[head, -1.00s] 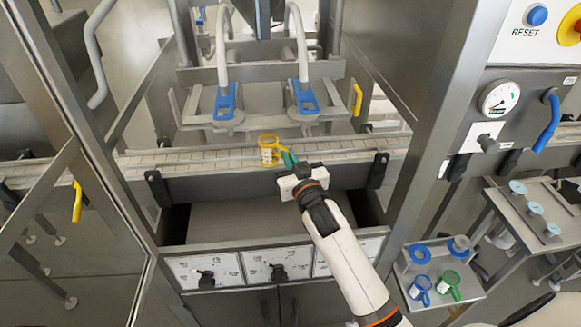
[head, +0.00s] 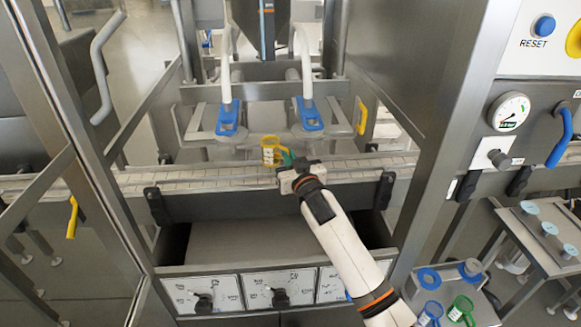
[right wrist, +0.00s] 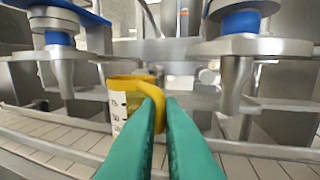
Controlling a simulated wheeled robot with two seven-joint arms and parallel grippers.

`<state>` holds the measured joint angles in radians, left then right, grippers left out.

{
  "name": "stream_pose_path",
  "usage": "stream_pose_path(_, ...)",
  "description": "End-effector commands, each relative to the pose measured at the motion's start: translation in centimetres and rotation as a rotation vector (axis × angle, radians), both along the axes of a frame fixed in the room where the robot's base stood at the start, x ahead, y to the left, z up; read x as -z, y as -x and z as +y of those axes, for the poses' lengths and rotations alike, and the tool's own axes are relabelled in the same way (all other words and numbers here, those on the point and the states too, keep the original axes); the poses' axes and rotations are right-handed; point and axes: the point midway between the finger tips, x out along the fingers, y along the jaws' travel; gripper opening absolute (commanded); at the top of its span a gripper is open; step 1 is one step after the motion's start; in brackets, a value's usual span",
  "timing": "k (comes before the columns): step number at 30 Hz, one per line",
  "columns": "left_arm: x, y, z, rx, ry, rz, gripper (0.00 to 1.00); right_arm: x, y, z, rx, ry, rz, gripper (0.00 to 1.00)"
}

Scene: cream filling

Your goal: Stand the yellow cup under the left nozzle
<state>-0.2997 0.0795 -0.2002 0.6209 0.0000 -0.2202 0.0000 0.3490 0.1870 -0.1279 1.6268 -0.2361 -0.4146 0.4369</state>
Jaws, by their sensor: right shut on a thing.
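The yellow cup (head: 269,153) is at the conveyor, between the two nozzles across the picture. My right gripper (head: 288,160) is shut on its handle from the right. The right nozzle (right wrist: 236,80) is to the cup's right. I cannot tell whether the cup's base touches the belt. My left gripper is out of view.
The slatted conveyor belt (head: 215,178) runs across, with a metal rail along its front. Frame posts flank the opening. A small stand (head: 440,285) at the lower right holds blue and green cups. The belt left of the cup is clear.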

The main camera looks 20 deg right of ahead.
Motion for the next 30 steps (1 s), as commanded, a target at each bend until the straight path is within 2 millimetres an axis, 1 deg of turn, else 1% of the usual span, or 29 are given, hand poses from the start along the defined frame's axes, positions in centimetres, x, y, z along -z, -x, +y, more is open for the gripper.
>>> stream_pose_path(1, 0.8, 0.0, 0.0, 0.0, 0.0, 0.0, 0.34, 0.7, -0.1, 0.0, 0.0, 0.0, 0.0, 0.0)
stream_pose_path(3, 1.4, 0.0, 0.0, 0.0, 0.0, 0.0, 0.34, 1.3, -0.1, 0.0, 0.0, 0.0, -0.001, 0.0)
stream_pose_path(14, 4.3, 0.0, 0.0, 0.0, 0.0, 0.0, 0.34, 4.2, 0.0, 0.0, -0.001, 0.001, -0.001, 0.0)
stream_pose_path(16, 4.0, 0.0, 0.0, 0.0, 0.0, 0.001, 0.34, 3.7, -0.2, 0.7, -0.002, -0.002, -0.002, 0.0)
stream_pose_path(30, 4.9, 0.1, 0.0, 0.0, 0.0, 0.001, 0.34, 3.8, -1.3, 4.3, -0.001, -0.003, -0.001, 0.0)
